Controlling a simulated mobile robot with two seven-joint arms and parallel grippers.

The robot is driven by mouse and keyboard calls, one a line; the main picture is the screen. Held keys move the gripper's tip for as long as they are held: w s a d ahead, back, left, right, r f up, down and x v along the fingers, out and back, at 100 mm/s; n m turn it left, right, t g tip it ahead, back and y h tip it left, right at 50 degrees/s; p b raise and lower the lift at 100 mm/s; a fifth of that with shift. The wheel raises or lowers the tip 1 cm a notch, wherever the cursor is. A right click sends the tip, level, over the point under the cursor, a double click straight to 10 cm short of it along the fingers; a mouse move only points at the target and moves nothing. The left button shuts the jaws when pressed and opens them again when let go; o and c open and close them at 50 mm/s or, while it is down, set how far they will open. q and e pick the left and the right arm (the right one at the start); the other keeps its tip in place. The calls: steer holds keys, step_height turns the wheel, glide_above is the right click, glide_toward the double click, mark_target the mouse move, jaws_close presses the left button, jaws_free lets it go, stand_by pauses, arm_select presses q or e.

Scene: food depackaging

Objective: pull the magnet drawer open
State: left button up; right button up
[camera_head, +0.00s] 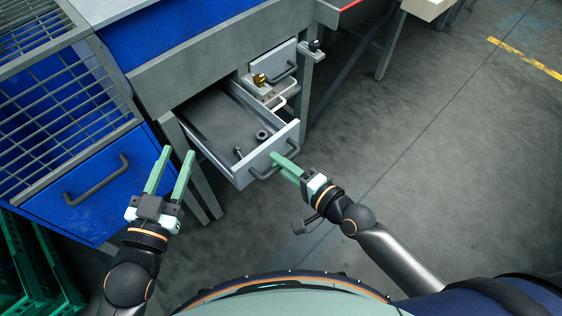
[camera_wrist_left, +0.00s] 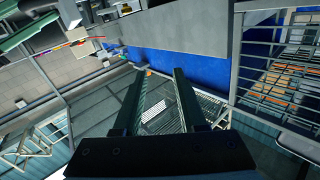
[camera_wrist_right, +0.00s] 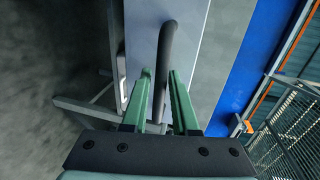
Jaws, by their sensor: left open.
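A grey drawer (camera_head: 244,178) stands pulled well out of the bench in the head view. A small dark ring (camera_head: 262,135) and another small dark part (camera_head: 239,153) lie inside it. Its dark bar handle (camera_head: 264,174) is on the front and also shows in the right wrist view (camera_wrist_right: 167,45).
Another grey drawer front (camera_head: 270,72) with a handle and a yellow part sits higher in the bench. A blue cabinet door (camera_head: 88,190) with a dark handle is at the left, below a wire cage (camera_head: 62,105). The floor (camera_head: 440,150) at the right is clear.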

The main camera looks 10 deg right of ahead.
steer(key=shift+o, duration=1.3)
arm_select(q)
steer(key=shift+r, duration=0.1)
arm_select(e)
steer(key=shift+s+d+r, duration=0.1)
steer(key=shift+s+d, duration=0.1)
steer(key=shift+s, duration=0.05)
arm_select(q)
steer(key=s+f+n+g+y+p, duration=0.1)
steer(key=s+f+g+p, duration=0.1)
steer(key=f, duration=0.8)
steer(key=shift+s+f+n+g+y, duration=0.3)
steer(key=shift+s+f+g+y, duration=0.15)
steer(key=shift+g, duration=0.95)
arm_select(e)
steer(key=v, duration=1.2)
arm_select(q)
steer(key=shift+a+r, duration=0.1)
arm_select(e)
steer(key=shift+a, duration=0.1)
